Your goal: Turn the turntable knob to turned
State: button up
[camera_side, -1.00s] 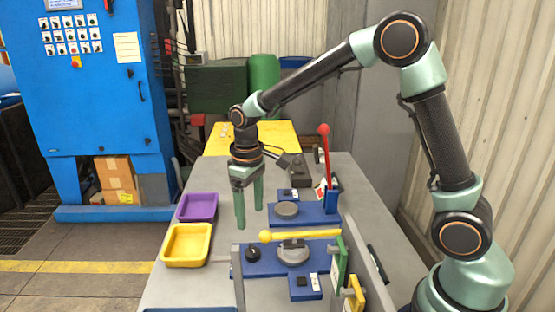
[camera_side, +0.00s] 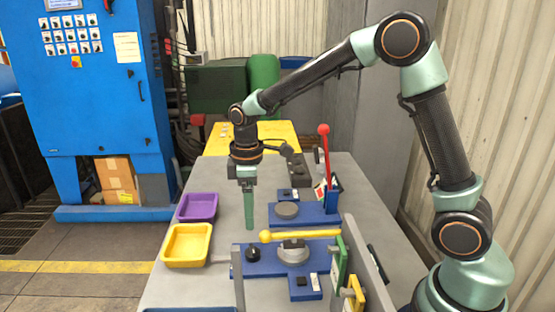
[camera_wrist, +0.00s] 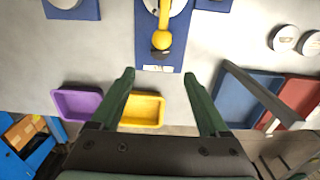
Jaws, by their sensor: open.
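A blue plate (camera_side: 270,263) on the grey table carries a small black knob (camera_side: 253,254) and a grey round turntable (camera_side: 293,254). A yellow bar with a ball end (camera_side: 300,235) passes over the turntable. In the wrist view the black knob (camera_wrist: 160,54) lies just below the yellow ball (camera_wrist: 162,40), ahead of my fingers. My gripper (camera_side: 249,226) hangs pointing down behind and above the black knob, apart from it. In the wrist view my gripper (camera_wrist: 160,75) is open with nothing between its fingers. In the side view one finger hides the other.
A second blue plate (camera_side: 308,218) behind holds a grey disc (camera_side: 286,210) and a red-knobbed lever (camera_side: 324,150). A purple tray (camera_side: 197,208) and a yellow tray (camera_side: 187,245) stand at the left edge. Grey posts (camera_side: 238,280) and green and yellow panels stand in front.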

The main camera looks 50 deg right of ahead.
aim_at(252, 248)
notch_tip(252, 248, down, 12)
jog(key=shift+r, duration=0.15)
dwell(0.3)
grip_shut()
